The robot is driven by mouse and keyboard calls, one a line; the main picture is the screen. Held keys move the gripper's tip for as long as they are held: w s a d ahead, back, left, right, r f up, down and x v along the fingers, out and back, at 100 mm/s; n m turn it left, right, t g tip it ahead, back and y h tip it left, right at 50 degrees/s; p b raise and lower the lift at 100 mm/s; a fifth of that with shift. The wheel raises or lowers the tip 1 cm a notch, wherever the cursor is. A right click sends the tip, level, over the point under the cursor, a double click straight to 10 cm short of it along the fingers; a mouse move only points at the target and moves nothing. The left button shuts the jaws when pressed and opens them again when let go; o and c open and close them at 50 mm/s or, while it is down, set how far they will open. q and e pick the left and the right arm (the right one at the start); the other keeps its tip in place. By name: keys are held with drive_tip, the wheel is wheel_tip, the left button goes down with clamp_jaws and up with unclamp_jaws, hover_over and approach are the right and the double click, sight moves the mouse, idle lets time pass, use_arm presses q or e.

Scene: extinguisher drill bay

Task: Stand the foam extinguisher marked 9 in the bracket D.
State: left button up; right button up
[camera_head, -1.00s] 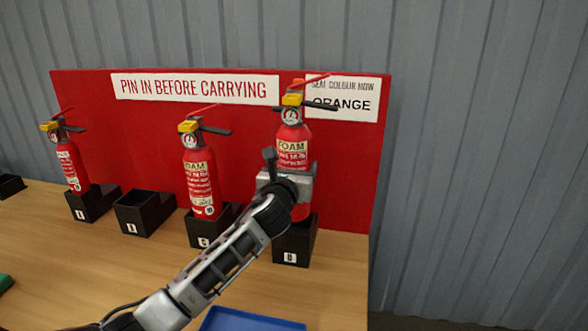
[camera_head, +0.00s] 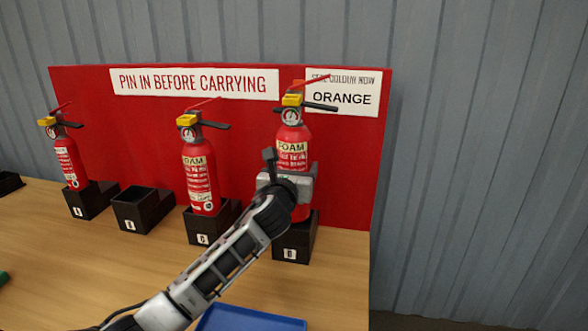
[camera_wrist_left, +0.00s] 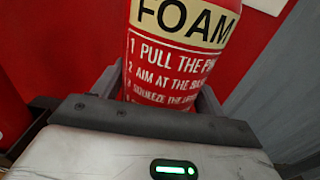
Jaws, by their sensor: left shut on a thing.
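My left gripper (camera_head: 287,184) is shut around the lower body of a red FOAM extinguisher (camera_head: 292,150) with a yellow top piece, black lever and red handle. It stands upright at the black bracket (camera_head: 292,246) on the far right, whose small label looks like D. Its base appears to be inside the bracket's walls, but the gripper partly hides this and I cannot tell if it is fully seated. In the left wrist view the extinguisher (camera_wrist_left: 180,55) fills the jaws; no number 9 is legible. My right gripper is not in view.
Another FOAM extinguisher (camera_head: 200,175) stands in bracket C (camera_head: 202,239). One more (camera_head: 68,162) stands in bracket A (camera_head: 78,211). The bracket between them (camera_head: 130,225) is empty. A red board (camera_head: 345,170) stands behind. A blue tray (camera_head: 250,320) lies at the front.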

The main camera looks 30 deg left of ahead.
use_arm(q)
drive_tip(key=shift+s+r+p, duration=0.1)
drive_tip(key=shift+r+p, duration=0.6)
drive_tip(key=shift+p, duration=0.2)
idle(0.7)
drive_tip(key=shift+f+b, duration=1.55)
drive_tip(key=shift+f, duration=1.15)
idle(1.6)
idle(0.3)
drive_tip(key=o, duration=1.7)
drive_tip(key=shift+s+d, duration=0.1)
drive_tip(key=shift+f, duration=0.8)
drive_tip(key=shift+r, duration=0.15)
